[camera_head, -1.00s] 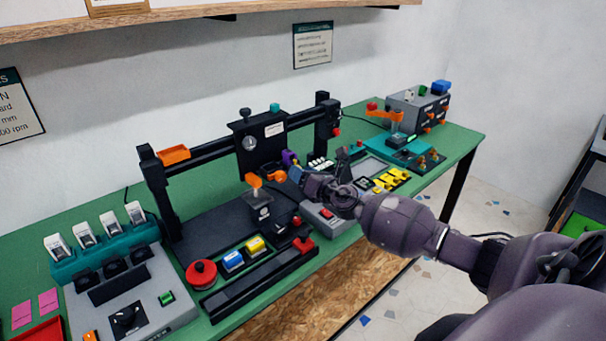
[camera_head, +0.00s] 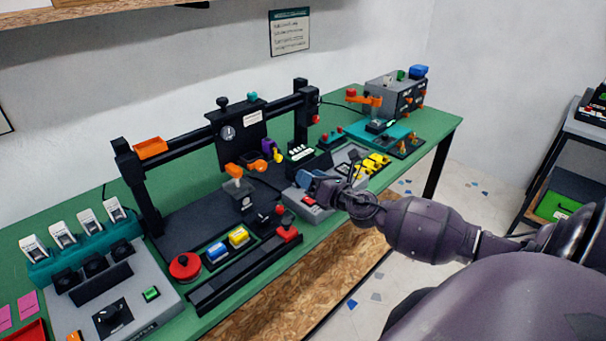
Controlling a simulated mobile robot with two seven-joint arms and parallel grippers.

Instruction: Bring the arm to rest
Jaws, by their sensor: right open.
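My right arm comes in from the lower right. My right gripper (camera_head: 312,182) is open, with no object seen in it, over the grey box with a red button (camera_head: 309,200) near the front edge of the green bench (camera_head: 345,215). The wrist hides part of what lies behind it. Whether the fingers touch the box cannot be told. My left gripper is not in view.
A black gantry machine (camera_head: 215,135) stands mid-bench, with an orange knob (camera_head: 234,171) and a red button (camera_head: 185,266) in front. A grey switch panel (camera_head: 115,300) is at left. A teal fixture (camera_head: 385,132) and grey box (camera_head: 395,95) stand at right.

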